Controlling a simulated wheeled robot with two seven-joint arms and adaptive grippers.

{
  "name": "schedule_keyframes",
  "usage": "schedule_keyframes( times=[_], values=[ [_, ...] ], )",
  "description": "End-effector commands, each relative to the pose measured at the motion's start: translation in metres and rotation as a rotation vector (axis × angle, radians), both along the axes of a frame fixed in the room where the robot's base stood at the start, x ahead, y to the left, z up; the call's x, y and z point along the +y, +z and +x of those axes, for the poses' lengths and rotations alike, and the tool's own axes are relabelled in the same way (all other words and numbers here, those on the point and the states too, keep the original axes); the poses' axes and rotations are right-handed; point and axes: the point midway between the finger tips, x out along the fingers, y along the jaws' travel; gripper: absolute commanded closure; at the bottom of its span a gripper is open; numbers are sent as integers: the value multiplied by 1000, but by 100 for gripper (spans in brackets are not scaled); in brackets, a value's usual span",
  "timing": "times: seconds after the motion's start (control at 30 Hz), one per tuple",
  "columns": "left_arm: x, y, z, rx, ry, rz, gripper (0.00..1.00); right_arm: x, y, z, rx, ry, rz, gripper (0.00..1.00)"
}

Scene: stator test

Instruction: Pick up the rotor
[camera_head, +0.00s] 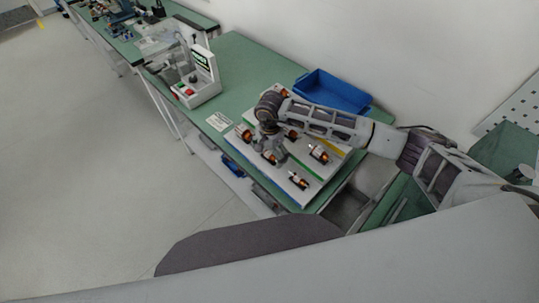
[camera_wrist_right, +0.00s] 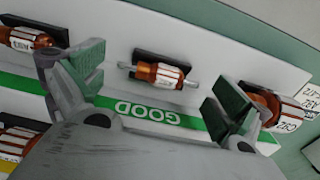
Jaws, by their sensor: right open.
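Several rotors with copper windings and white labelled bodies sit in dark holders on a white board (camera_head: 316,192). In the right wrist view, one rotor (camera_wrist_right: 160,74) lies between and beyond my open fingers, just above a green stripe reading GOOD. My right gripper (camera_head: 270,158) reaches down over the board from the right; it also shows in the wrist view (camera_wrist_right: 158,88), open and empty. Another rotor (camera_wrist_right: 268,104) is partly hidden behind the finger on the right. More rotors (camera_head: 318,154) (camera_head: 298,180) stand right of the gripper in the head view. My left gripper is out of view.
A blue bin (camera_head: 333,91) stands behind the board on the green table (camera_head: 240,60). A white test device (camera_head: 197,82) with a screen and red button stands to the left. A small label card (camera_head: 219,121) lies left of the board.

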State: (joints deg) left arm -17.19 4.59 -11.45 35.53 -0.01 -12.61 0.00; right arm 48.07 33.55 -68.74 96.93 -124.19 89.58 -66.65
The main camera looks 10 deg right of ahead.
Motion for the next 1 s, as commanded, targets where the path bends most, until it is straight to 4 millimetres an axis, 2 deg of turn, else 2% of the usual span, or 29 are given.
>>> schedule_keyframes(
  times=[0.17, 0.8, 1.0],
  values=[
    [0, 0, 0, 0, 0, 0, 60, 0, 0, 0, 0, 0, 0, 0],
    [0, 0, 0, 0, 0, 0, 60, 0, 0, 0, 0, 0, 0, 81],
    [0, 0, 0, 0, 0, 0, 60, 0, 1, 0, 0, 0, 0, 81]
  ],
)
